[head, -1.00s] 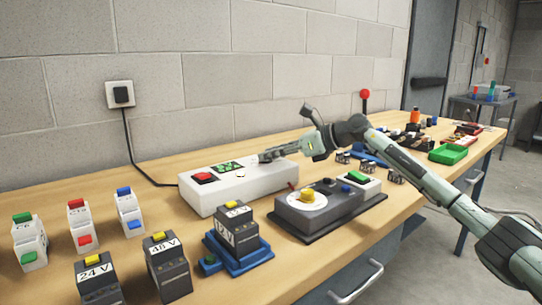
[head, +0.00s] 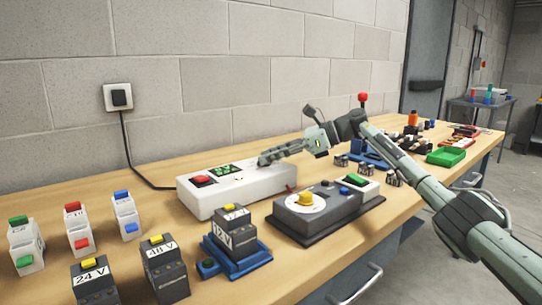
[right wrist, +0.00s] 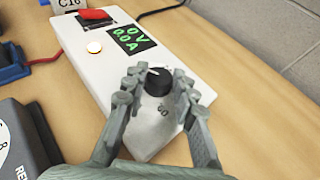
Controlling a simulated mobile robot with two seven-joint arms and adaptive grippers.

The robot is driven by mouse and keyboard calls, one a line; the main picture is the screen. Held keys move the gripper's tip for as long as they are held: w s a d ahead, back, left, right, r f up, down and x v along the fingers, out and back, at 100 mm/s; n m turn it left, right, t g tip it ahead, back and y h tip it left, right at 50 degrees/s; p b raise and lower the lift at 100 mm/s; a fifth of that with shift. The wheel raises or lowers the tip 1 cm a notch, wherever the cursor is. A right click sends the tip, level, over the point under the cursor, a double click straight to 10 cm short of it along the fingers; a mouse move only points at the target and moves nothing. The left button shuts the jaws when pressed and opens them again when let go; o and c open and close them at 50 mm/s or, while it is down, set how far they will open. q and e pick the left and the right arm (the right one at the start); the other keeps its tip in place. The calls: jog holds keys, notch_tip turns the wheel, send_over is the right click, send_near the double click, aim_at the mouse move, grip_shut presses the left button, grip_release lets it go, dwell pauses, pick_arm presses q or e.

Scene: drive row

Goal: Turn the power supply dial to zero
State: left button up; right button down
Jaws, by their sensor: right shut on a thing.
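The power supply (head: 228,200) is a long white box on the bench, with a red switch (head: 202,181) and a green-lit display (head: 223,170). Its black dial (right wrist: 157,84) shows in the right wrist view with a white pointer mark; a "60" is printed beside it. The display there (right wrist: 132,38) reads 0 V and 0.0 A. My right gripper (head: 265,160) is at the right end of the box, and its fingers (right wrist: 158,76) are shut on the dial from both sides. In the head view the fingers hide the dial. My left gripper is not in view.
A dark grey unit with a yellow knob (head: 305,198) stands in front of the supply. A blue holder (head: 238,264) carries a 12 V block. Several other blocks stand at the front left. A cable runs to the wall socket (head: 118,97).

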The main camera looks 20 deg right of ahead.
jog(key=c, duration=1.2)
grip_release()
jog(key=v, duration=1.2)
